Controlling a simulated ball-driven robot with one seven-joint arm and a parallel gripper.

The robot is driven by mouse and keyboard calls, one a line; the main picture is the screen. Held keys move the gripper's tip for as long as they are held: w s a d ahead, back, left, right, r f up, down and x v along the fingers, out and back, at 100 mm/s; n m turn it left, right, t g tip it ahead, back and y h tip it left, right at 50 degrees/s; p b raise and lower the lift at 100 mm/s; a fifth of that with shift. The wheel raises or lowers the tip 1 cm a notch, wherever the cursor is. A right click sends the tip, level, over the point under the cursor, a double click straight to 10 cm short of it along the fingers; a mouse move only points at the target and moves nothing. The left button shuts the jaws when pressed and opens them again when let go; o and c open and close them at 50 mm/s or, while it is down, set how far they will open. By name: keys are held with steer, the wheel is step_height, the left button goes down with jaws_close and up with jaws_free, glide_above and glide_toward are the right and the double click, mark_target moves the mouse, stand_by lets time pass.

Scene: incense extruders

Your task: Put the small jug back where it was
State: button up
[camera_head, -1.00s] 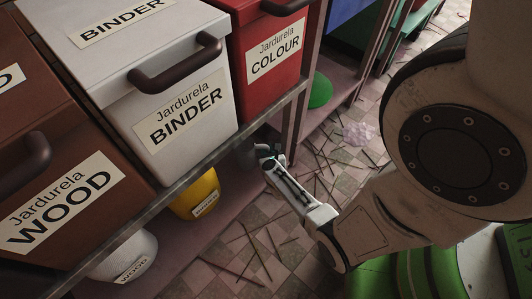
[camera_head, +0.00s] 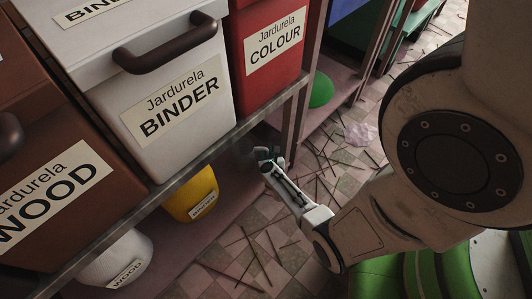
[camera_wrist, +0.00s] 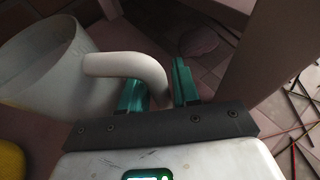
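The small pale grey jug (camera_wrist: 45,65) is large at the left in the wrist view, its wide mouth turned up. Its curved handle (camera_wrist: 125,65) reaches right and bends down between the two teal fingers of my gripper (camera_wrist: 160,88). The fingers are apart around the handle. I cannot tell whether they press on it. In the head view my gripper (camera_head: 270,156) is low at the edge of the lower shelf, below the red COLOUR bin. The jug is hard to make out there in the shade.
White BINDER (camera_head: 175,85), brown WOOD (camera_head: 60,180) and red COLOUR (camera_head: 270,45) bins stand above the lower shelf (camera_head: 185,235). A yellow jug (camera_head: 190,195) and a white WOOD jug (camera_head: 118,258) are on it. A shelf post (camera_wrist: 240,60) is close right of my fingers. Sticks (camera_head: 250,260) litter the floor.

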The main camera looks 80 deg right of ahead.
steer(key=shift+o, duration=1.4)
